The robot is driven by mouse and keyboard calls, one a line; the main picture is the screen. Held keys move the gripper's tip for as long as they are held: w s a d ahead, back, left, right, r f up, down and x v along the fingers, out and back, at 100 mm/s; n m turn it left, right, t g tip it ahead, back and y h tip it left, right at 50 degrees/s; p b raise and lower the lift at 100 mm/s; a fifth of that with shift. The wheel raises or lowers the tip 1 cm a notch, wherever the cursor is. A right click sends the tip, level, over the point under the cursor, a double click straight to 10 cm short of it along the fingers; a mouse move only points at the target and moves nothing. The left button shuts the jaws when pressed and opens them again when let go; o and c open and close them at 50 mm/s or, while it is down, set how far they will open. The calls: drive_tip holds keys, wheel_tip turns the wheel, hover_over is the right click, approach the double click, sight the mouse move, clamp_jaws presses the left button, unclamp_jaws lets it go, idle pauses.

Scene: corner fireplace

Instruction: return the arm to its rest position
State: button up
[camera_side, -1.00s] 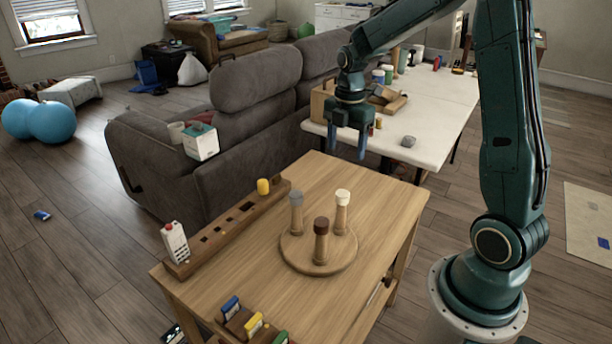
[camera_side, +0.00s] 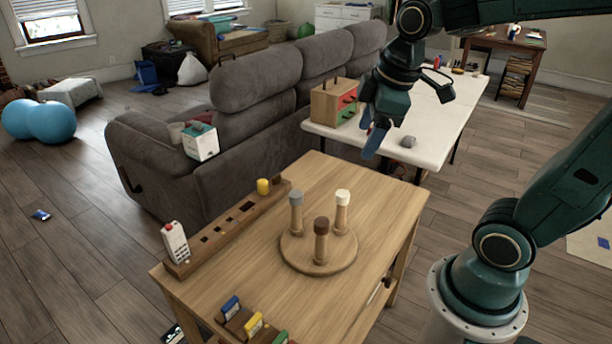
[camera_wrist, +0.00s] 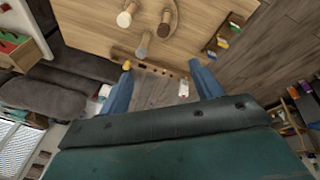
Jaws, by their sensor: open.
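My gripper (camera_side: 371,138) hangs in the air at the upper right of the side view, beyond the wooden table (camera_side: 375,205) and in front of the white table. Its blue fingers are apart with nothing between them. In the wrist view my gripper (camera_wrist: 159,72) shows both fingers spread, with floor and the table edge seen between them. My upper arm runs off the top right of the side view.
On the wooden table stand a round base (camera_side: 318,262) with three pegs, a slotted rail (camera_side: 225,231) with a yellow piece and a white carton (camera_side: 175,243). A white table (camera_side: 435,125) carries a small drawer box (camera_side: 330,102). A grey sofa (camera_side: 165,160) stands behind.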

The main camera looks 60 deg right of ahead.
drive_tip(key=s+a+m+t, duration=0.2)
drive_tip(key=s+a+m, duration=0.2)
drive_tip(key=s+m, duration=0.2)
drive_tip(key=shift+s+r+y, duration=0.3)
drive_tip(key=shift+s+r, duration=0.1)
drive_tip(key=shift+s, duration=0.7)
